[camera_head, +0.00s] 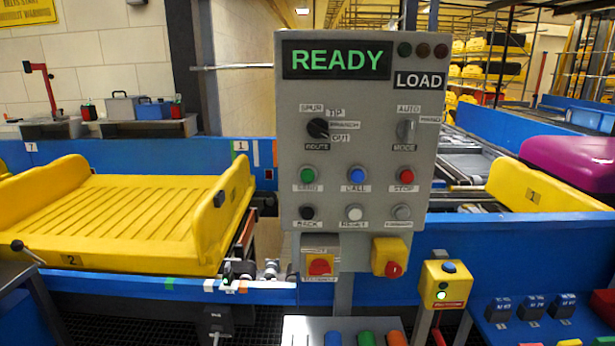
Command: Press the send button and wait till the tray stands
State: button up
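A grey control panel (290,110) stands upright in the middle of the view. Its green button (307,175) sits at the left of the upper button row, over a small label that seems to read SEND. The panel's display (337,60) reads READY in green, with LOAD on a plate beside it. A yellow ribbed tray (110,215) marked 2 rests level on the blue-sided conveyor at left, and it looks empty. Another yellow tray (535,190) marked 1 is partly in view at right, with a magenta object on it. My gripper is not in view.
Blue CALL (357,175) and red STOP (406,175) buttons share the row. Below are black, white and grey buttons, and two yellow boxes with red knobs (320,267). A yellow post box (445,283) and coloured buttons stand low in front. Blue conveyor walls (500,250) flank the panel.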

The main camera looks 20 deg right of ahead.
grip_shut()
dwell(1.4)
